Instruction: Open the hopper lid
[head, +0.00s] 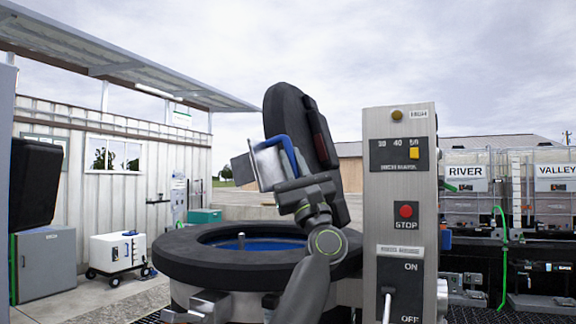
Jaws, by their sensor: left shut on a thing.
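The hopper (180,258) stands low in the centre, with a thick black rim and a blue interior with a small post in it. Its round black lid (283,108) is raised and stands nearly upright at the right side of the opening. A blue handle (287,142) shows on the lid's side facing the opening. My left gripper (262,165) is at this handle and shut on it; the exact contact is partly hidden by the gripper. My right gripper does not show.
A metal control post (399,190) with a red STOP button (406,211) and an ON/OFF lever (387,306) stands close to the right of my arm. A white wheeled box (113,253) stands at left. Totes labelled RIVER (466,186) and VALLEY (555,186) stand at right.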

